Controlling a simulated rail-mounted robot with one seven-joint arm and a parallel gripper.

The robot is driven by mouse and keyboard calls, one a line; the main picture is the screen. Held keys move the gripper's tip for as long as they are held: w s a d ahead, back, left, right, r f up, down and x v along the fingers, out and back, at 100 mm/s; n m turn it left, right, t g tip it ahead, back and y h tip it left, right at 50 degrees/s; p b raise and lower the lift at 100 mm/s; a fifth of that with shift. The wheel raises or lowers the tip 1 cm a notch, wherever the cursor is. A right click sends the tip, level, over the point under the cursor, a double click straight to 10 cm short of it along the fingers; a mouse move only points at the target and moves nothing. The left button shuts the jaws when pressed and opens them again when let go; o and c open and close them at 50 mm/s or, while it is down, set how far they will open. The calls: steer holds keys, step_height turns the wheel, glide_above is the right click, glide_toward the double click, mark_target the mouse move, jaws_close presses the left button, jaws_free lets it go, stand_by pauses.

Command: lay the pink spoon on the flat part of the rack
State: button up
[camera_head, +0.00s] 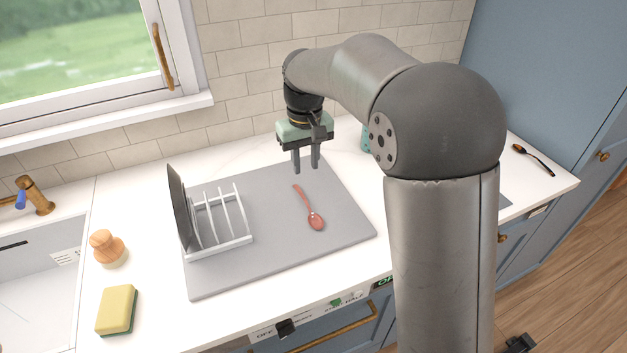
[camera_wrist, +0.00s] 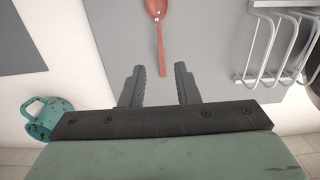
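The pink spoon (camera_head: 316,221) lies on a flat grey board (camera_head: 275,258), its bowl towards the front of the counter and its handle towards the wall. A white rack (camera_head: 222,246) with upright wires stands on the left part of this board. My gripper (camera_head: 305,170) is open and empty, above the board near the handle end. In the wrist view the spoon (camera_wrist: 158,10) lies ahead of my two spread fingers (camera_wrist: 158,70), its handle end roughly in line with the gap. The rack (camera_wrist: 275,80) shows at the right there.
A dark plate (camera_head: 180,208) stands upright in the rack's left end. A wooden-topped brush (camera_head: 107,246) and a yellow sponge (camera_head: 117,309) lie left of the board, beside the sink. A teal mug (camera_wrist: 45,118) stands near my gripper. A dark spoon (camera_head: 535,158) lies far right.

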steer(key=shift+r, duration=0.2)
steer(key=s+d+f+m, duration=0.1)
steer(key=s+d, duration=0.4)
steer(key=s, duration=0.4)
steer(key=s+d+f+m, duration=0.1)
steer(key=s+d, duration=0.4)
steer(key=s, duration=0.5)
steer(key=s+d+f+m, duration=0.2)
steer(key=s+d, duration=0.3)
steer(key=s, duration=0.4)
steer(key=shift+s+f+t, duration=0.3)
steer(key=shift+s+f, duration=0.05)
steer(key=shift+f, duration=0.25)
